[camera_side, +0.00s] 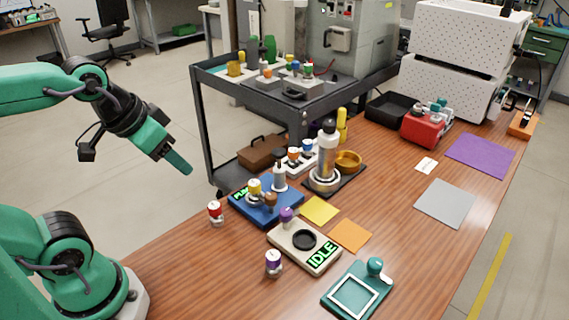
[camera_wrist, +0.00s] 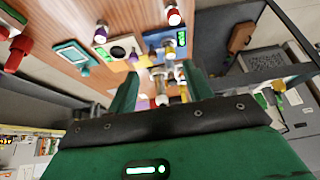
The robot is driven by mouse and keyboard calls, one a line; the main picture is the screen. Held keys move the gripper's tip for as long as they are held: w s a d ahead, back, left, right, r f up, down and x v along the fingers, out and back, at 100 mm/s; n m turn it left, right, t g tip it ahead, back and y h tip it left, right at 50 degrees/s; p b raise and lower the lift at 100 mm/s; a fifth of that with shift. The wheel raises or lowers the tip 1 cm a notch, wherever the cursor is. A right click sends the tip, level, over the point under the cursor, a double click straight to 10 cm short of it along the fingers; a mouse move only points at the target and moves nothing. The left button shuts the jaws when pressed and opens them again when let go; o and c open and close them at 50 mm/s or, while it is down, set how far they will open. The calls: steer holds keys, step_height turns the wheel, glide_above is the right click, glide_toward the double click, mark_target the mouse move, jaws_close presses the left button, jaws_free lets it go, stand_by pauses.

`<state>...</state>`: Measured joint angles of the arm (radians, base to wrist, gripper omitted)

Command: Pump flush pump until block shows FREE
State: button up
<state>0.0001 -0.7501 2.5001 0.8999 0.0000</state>
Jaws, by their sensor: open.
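The blue block (camera_side: 262,214) stands on the table with a dark-topped plunger (camera_side: 279,176), a yellow knob and a brown knob on it. Its green-lit display (camera_side: 241,194) is partly hidden by the yellow knob, and I cannot read the whole word. The block also shows in the wrist view (camera_wrist: 152,40). A cream block (camera_side: 290,251) in front of it has a purple knob, a dark round pad and a display (camera_side: 322,254) reading IDLE. My gripper (camera_side: 180,164) is open and empty, above and to the left of the blue block, touching nothing. Its two fingers show in the wrist view (camera_wrist: 162,90).
A red-topped vial (camera_side: 215,214) stands left of the blue block, and a purple-topped vial (camera_side: 273,263) stands before the cream block. A tall metal cylinder (camera_side: 327,160) rises behind. A dark cart (camera_side: 262,95) stands beyond the table.

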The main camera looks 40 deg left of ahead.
steer(key=shift+w+r, duration=0.1)
steer(key=shift+w, duration=0.05)
steer(key=c, duration=1.1)
steer(key=shift+w+r, duration=0.25)
steer(key=shift+w, duration=0.15)
jaws_close()
steer(key=n+g, duration=0.5)
glide_above(279, 151)
steer(key=s, duration=0.1)
steer(key=shift+d+f, duration=0.15)
steer(key=shift+f, duration=1.35)
steer(key=shift+f, duration=0.1)
steer(key=shift+w+f, duration=0.15)
steer(key=shift+f, duration=1.55)
steer(key=shift+w+f, duration=0.15)
steer(key=shift+f, duration=1.5)
